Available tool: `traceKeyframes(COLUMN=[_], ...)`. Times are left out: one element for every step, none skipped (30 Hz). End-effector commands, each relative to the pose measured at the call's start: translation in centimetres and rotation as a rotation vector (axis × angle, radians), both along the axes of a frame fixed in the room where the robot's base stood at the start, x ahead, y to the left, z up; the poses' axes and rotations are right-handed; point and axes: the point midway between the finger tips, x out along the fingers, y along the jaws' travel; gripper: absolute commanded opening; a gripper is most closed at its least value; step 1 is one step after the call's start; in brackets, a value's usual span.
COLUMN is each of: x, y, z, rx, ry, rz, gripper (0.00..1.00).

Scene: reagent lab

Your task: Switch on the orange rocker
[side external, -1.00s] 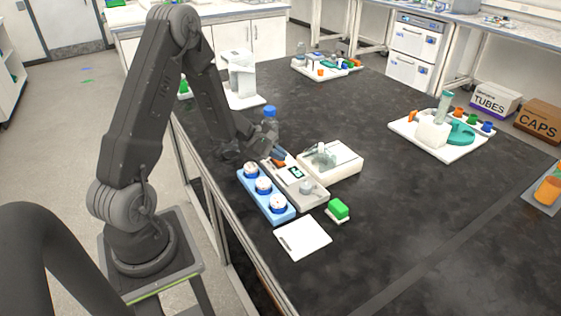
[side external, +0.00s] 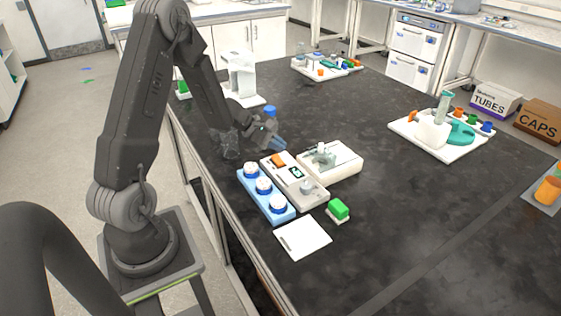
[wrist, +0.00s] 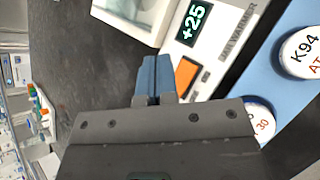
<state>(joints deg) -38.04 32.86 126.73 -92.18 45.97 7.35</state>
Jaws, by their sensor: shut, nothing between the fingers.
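The orange rocker (side external: 278,160) sits at the far end of the pale warmer (side external: 311,193). In the wrist view the orange rocker (wrist: 186,76) is just right of my fingertips, and the warmer's lit display (wrist: 193,24) reads +25. My gripper (side external: 280,145) is shut and empty, with its blue fingertips just beyond the rocker's end of the warmer. I cannot tell which way the rocker is tilted.
A blue rack (side external: 280,219) with white-capped vials stands left of the warmer. A white instrument (side external: 345,164) stands close on its right.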

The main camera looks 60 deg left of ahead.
Motion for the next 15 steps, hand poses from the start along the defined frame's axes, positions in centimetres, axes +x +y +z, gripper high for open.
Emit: traceKeyframes(x=[0.0,0.0,0.0,0.0,0.0,0.0,0.0,0.0,0.0,0.0,0.0,0.0,0.0,0.0,0.0], y=[0.2,0.2,0.3,0.3,0.4,0.4,0.4,0.5,0.5,0.5,0.5,0.5,0.5,0.5,0.5], z=[0.6,0.8,1.2,1.5,1.8,2.2,2.4,2.7,2.9,3.1,3.2,3.3,3.4,3.4,3.4], rx=[0.001,0.002,0.003,0.002,0.003,0.002,0.002,0.003,0.002,0.001,0.001,0.001,0.001,0.001,0.0], ry=[-0.002,-0.002,-0.002,-0.003,-0.003,-0.002,-0.002,-0.003,-0.001,-0.001,-0.001,0.0,0.0,0.001,0.001], rz=[0.002,0.002,0.001,0.002,0.001,0.002,0.002,0.001,0.001,0.002,0.002,0.001,0.001,0.0,0.001], gripper=[0.0,0.0,0.0,0.0,0.0,0.0,0.0,0.0,0.0,0.0,0.0,0.0,0.0,0.0,0.0])
